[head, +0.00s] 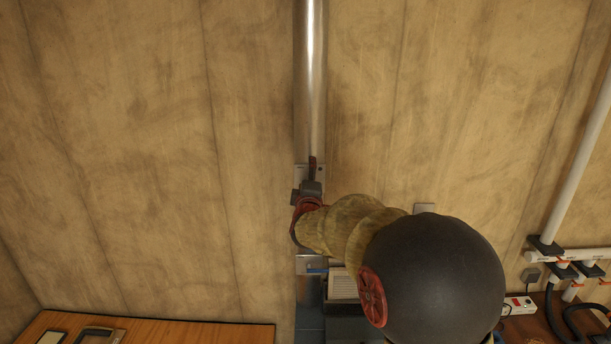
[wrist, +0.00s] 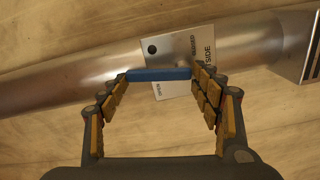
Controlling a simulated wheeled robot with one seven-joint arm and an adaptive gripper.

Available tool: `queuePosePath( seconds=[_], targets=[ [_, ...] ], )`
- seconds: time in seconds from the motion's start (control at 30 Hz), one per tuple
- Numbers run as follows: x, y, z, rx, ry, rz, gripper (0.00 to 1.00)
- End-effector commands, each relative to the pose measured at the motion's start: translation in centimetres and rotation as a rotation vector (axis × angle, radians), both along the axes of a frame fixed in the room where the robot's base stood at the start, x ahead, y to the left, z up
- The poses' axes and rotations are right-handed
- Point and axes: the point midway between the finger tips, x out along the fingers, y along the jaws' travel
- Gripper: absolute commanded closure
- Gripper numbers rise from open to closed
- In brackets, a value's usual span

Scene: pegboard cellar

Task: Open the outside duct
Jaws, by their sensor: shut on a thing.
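A silver duct (head: 312,80) runs vertically down the wall in the head view. It crosses the wrist view (wrist: 60,85) from left to right, with a pale label plate (wrist: 203,45) partly reading "SIDE". A blue lever (wrist: 160,74) lies across the front of the duct, roughly along its length. My gripper (wrist: 158,78) is shut on this lever, with one finger at each end. In the head view my gripper (head: 311,184) is at the duct and hides the lever.
Another plate with a blue bar (head: 316,267) sits lower on the duct line. A wooden table (head: 180,332) stands at lower left. White pipes (head: 580,165) and a power strip (head: 518,306) are at right. The wall left of the duct is clear.

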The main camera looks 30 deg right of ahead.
Motion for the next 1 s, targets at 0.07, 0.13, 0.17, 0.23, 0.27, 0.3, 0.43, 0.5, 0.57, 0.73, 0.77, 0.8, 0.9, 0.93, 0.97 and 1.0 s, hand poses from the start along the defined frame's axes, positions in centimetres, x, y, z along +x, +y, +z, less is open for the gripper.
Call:
queuePosePath(
  seconds=[0.07, 0.13, 0.17, 0.23, 0.27, 0.3, 0.43, 0.5, 0.57, 0.73, 0.77, 0.8, 0.9, 0.93, 0.97, 1.0],
  targets=[
    [0.15, 0.0, 0.61, -0.043, 0.019, 0.001, 0.81],
    [0.22, 0.05, 0.64, -0.073, 0.038, 0.001, 0.81],
    [0.24, 0.07, 0.63, -0.085, 0.047, 0.001, 0.81],
    [0.3, 0.14, 0.65, -0.109, 0.062, 0.0, 0.81],
    [0.32, 0.16, 0.64, -0.118, 0.067, 0.0, 0.81],
    [0.34, 0.2, 0.64, -0.127, 0.074, 0.0, 0.81],
    [0.39, 0.28, 0.63, -0.15, 0.089, 0.001, 0.81],
    [0.42, 0.3, 0.62, -0.158, 0.093, 0.0, 0.81],
    [0.43, 0.31, 0.64, -0.161, 0.096, 0.0, 0.81],
    [0.44, 0.33, 0.65, -0.165, 0.097, 0.0, 0.81],
    [0.44, 0.32, 0.66, -0.165, 0.097, 0.0, 0.81],
    [0.44, 0.32, 0.67, -0.164, 0.096, 0.0, 0.81],
    [0.44, 0.33, 0.69, -0.165, 0.096, 0.0, 0.81],
    [0.44, 0.33, 0.69, -0.165, 0.095, 0.001, 0.81],
    [0.44, 0.33, 0.71, -0.165, 0.095, 0.001, 0.34],
    [0.44, 0.33, 0.69, -0.165, 0.096, 0.0, 0.32]
  ],
)
